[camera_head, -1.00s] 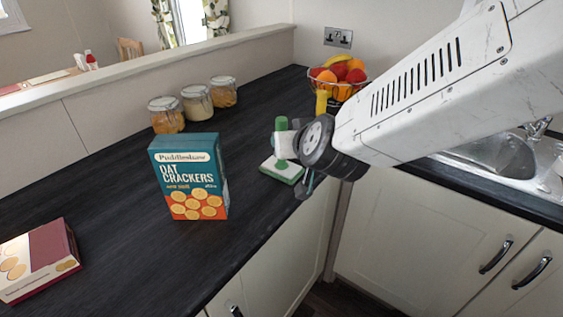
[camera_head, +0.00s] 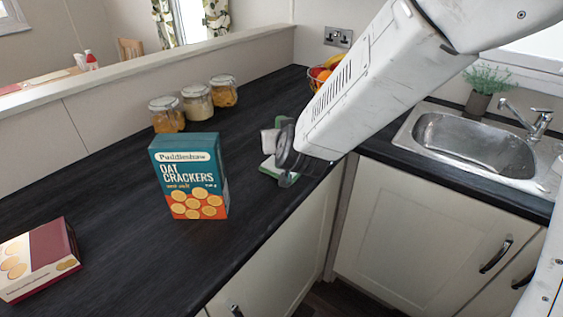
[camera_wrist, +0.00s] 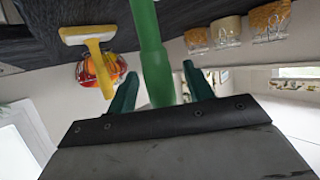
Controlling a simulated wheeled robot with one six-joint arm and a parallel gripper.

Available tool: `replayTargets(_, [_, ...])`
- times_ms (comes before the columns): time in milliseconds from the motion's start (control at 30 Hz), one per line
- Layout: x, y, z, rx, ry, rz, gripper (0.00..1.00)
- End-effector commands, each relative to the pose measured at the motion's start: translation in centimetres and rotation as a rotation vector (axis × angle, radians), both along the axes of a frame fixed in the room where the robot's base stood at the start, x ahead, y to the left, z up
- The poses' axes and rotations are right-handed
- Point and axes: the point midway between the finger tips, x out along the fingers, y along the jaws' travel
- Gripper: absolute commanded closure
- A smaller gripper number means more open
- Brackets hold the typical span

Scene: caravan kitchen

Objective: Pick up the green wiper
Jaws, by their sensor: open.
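The green wiper (camera_wrist: 155,60) has a green handle that runs between the two dark green fingers of my gripper (camera_wrist: 160,84) in the wrist view. The fingers are open, with a visible gap on each side of the handle. In the head view only part of the wiper's white and green base (camera_head: 269,169) shows on the dark counter, near its front edge. My gripper (camera_head: 279,140) is just above that base there, and my wrist and arm hide the handle.
A yellow wiper (camera_wrist: 88,38) stands beside the fruit bowl (camera_wrist: 98,70). An oat crackers box (camera_head: 190,178) stands left of my gripper. Several glass jars (camera_head: 197,104) line the back wall. A red and cream box (camera_head: 40,262) lies front left. The sink (camera_head: 470,145) is right.

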Motion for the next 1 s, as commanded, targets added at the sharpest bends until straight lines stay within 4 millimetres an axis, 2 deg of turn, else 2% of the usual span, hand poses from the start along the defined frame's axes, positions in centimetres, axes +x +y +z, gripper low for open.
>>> replayTargets(133, [0.0, 0.0, 0.0, 0.000, 0.000, 0.000, 0.49])
replayTargets(300, [-0.1, 0.0, 0.0, 0.000, 0.000, 0.001, 0.96])
replayTargets(333, [-0.1, 0.0, 0.0, 0.000, 0.000, 0.001, 1.00])
replayTargets(733, [0.0, -0.2, 0.5, 0.001, -0.001, -0.003, 1.00])
replayTargets(1000, [0.3, -1.4, 2.8, 0.002, -0.003, -0.018, 1.00])
